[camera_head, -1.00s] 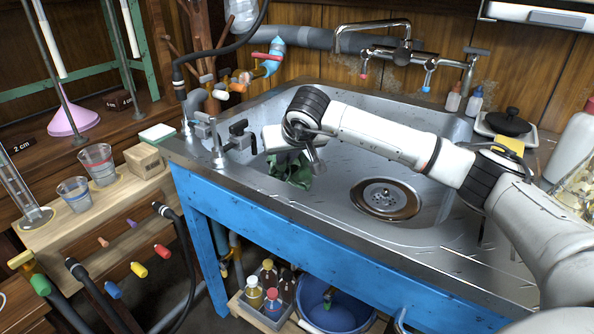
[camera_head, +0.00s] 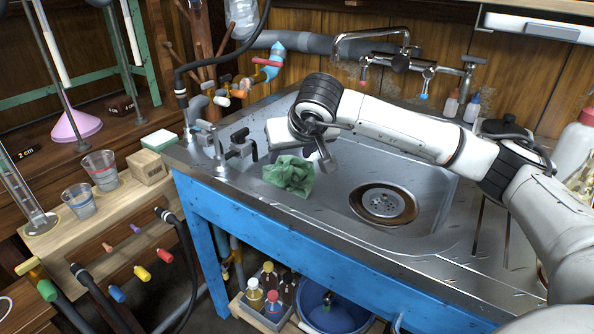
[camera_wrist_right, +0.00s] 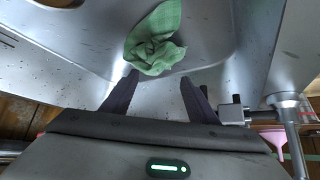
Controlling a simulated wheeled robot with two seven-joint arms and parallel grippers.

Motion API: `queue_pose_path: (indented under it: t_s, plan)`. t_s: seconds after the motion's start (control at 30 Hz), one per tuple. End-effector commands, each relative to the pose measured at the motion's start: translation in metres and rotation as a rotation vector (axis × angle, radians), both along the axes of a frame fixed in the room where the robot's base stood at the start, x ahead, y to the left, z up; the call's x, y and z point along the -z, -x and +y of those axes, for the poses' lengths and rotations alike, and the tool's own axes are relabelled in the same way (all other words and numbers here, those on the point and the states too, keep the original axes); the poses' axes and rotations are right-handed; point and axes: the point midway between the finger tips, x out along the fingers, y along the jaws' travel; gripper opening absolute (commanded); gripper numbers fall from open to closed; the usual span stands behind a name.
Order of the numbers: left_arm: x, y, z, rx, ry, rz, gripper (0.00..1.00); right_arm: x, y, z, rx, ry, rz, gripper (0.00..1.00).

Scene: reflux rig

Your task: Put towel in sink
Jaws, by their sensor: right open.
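A crumpled green towel (camera_head: 290,174) lies in the left part of the metal sink (camera_head: 345,180), near its front left wall. It also shows in the right wrist view (camera_wrist_right: 154,42), just beyond the fingertips. My right gripper (camera_head: 322,160) is above the sink, just right of and above the towel. In the right wrist view its two fingers (camera_wrist_right: 158,82) are spread with nothing between them, and the towel is apart from them. My left gripper is not in view.
A faucet (camera_head: 372,42) stands at the back of the sink, and valves (camera_head: 236,146) rise at its left rim. The round drain (camera_head: 383,204) is clear. Small bottles (camera_head: 472,106) stand behind on the right. Beakers (camera_head: 100,170) stand on the wooden bench at left.

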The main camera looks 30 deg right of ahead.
Motion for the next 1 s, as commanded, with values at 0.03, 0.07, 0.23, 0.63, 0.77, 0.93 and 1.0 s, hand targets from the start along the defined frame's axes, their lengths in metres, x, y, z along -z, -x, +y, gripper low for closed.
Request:
queue_pose_path:
  t_s: [0.03,0.07,0.23,0.63,0.77,0.93,1.0]
  plan:
    - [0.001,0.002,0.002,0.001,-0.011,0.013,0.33,-0.010,0.006,0.001,-0.001,0.001,-0.002,0.54]
    - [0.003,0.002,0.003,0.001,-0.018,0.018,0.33,-0.014,0.009,0.003,-0.001,0.000,-0.002,0.54]
    - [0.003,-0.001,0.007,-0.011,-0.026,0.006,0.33,-0.024,0.019,0.005,0.000,0.000,0.000,0.54]
    - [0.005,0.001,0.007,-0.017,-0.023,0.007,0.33,-0.025,0.021,0.006,0.000,0.000,0.001,0.54]
    - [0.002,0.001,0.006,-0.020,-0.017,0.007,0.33,-0.026,0.021,0.006,0.000,0.000,0.001,0.54]
    - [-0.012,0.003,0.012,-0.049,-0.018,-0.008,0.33,-0.049,0.021,0.006,0.001,-0.001,0.000,0.54]
    - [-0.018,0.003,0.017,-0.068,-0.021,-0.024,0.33,-0.061,0.021,0.006,0.000,0.000,0.000,0.54]
